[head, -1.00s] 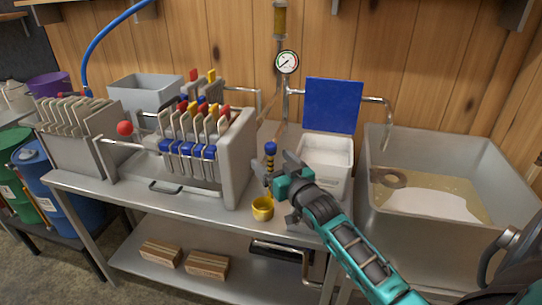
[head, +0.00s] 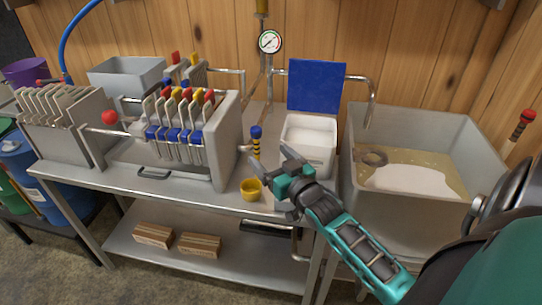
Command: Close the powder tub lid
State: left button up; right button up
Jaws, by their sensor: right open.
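The powder tub (head: 309,161) is a white, open-topped box on the steel bench, with pale contents visible inside. Its blue lid (head: 316,86) stands upright at the tub's back edge, so the tub is open. My right gripper (head: 272,172) is open and empty, in front of the tub's left front corner and lower than the lid. Its teal and dark wrist overlaps the tub's lower front in the picture. I cannot tell whether it touches the tub. My left gripper is out of view.
A filter press with coloured tabs (head: 180,120) fills the bench's left. A large grey sink (head: 440,215) is at right. A pipe with a gauge (head: 269,41) rises behind.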

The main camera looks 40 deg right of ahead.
aim_at(314, 86)
jog(key=z, duration=1.5)
